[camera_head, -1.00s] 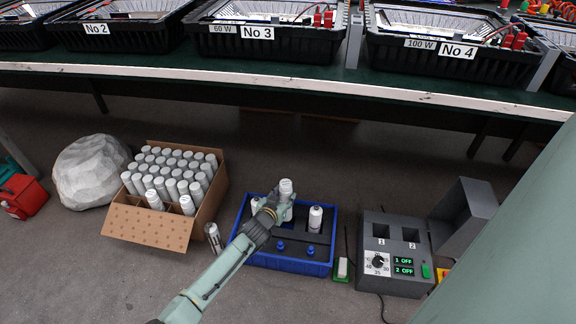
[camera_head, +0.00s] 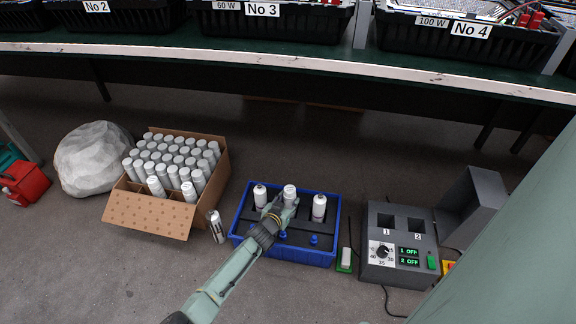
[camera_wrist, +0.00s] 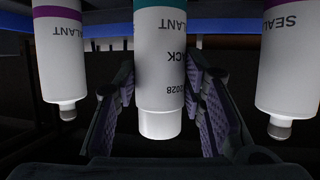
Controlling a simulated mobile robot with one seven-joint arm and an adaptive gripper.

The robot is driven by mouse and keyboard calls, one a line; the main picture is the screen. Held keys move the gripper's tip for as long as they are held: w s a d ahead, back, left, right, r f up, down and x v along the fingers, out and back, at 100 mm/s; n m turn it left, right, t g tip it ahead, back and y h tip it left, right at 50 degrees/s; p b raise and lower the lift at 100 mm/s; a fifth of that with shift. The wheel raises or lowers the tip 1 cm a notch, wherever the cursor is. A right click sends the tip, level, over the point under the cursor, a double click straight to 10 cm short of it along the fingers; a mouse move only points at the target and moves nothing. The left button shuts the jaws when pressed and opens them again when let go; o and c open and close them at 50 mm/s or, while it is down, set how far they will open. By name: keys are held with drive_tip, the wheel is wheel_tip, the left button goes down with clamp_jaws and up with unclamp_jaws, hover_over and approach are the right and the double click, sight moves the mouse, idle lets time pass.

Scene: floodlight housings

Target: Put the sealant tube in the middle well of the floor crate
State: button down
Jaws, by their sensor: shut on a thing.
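My gripper (camera_head: 283,207) is shut on the sealant tube (camera_head: 290,194), a white tube that stands upright at the middle of the blue floor crate (camera_head: 240,232). In the wrist view the held tube (camera_wrist: 160,65) has a teal band and sits between the purple pads. Its top is a little above the line of its neighbours. Its lower end is hidden, so I cannot tell if it rests on the well floor. A white tube (camera_head: 260,199) stands in the left well and another (camera_head: 319,209) in the right well; both show purple bands in the wrist view.
A cardboard box (camera_head: 150,214) of white tubes stands to the left, with a loose tube (camera_head: 216,226) beside it. A grey two-slot heater unit (camera_head: 375,255) with an open lid is to the right. A workbench (camera_head: 200,52) with black housings runs behind.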

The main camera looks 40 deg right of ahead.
drive_tip(key=shift+f, duration=0.15)
drive_tip(key=c, duration=1)
unclamp_jaws()
drive_tip(key=shift+c, duration=0.2)
drive_tip(key=shift+r, duration=0.25)
drive_tip(key=shift+s+a+r, duration=0.1)
drive_tip(key=shift+a+r, duration=0.05)
drive_tip(key=shift+a, duration=0.2)
drive_tip(key=p+v, duration=0.4)
drive_tip(key=v, duration=0.7)
drive_tip(key=shift+s, duration=0.1)
